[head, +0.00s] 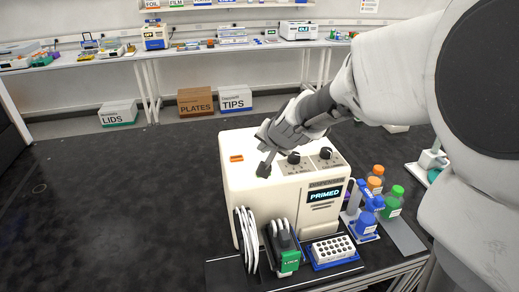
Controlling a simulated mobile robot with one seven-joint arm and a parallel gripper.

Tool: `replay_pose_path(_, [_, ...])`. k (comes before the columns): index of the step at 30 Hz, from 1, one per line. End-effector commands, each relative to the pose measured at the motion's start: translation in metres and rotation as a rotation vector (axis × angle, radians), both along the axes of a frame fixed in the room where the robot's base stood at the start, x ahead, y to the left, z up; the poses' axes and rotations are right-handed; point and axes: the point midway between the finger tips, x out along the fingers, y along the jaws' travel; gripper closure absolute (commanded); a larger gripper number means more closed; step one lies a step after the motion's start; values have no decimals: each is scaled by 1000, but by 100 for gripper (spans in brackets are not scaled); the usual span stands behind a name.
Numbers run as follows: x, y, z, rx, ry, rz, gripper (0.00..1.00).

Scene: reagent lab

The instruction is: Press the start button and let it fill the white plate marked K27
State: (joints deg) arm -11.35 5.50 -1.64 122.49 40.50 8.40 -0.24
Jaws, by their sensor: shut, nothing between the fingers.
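The white and dark dispensing machine (243,195) stands on the near bench, its display (325,195) reading PRIMED. My gripper (265,168) is shut and empty, pointing down at the left part of the machine's top. A white plate (333,249) with rows of dark wells sits in a blue holder (346,262) in front of the machine. No K27 mark is readable on it.
An orange patch (236,158) and two black knobs (326,153) are on the machine's top. A green-fronted device (288,262) and white looped tubing (246,238) stand left of the plate. Capped bottles (391,203) crowd the right. Open dark floor (110,210) lies left.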

Motion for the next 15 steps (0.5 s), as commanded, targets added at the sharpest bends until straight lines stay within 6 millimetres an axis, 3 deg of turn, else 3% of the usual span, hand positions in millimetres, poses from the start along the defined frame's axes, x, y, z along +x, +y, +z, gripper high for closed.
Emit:
replay_pose_path(1, [0, 0, -14, 0, 0, 0, 100])
replay_pose_path(6, [0, 0, -34, -1, 0, 1, 100])
replay_pose_path(15, [0, 0, -51, 0, 0, 0, 100])
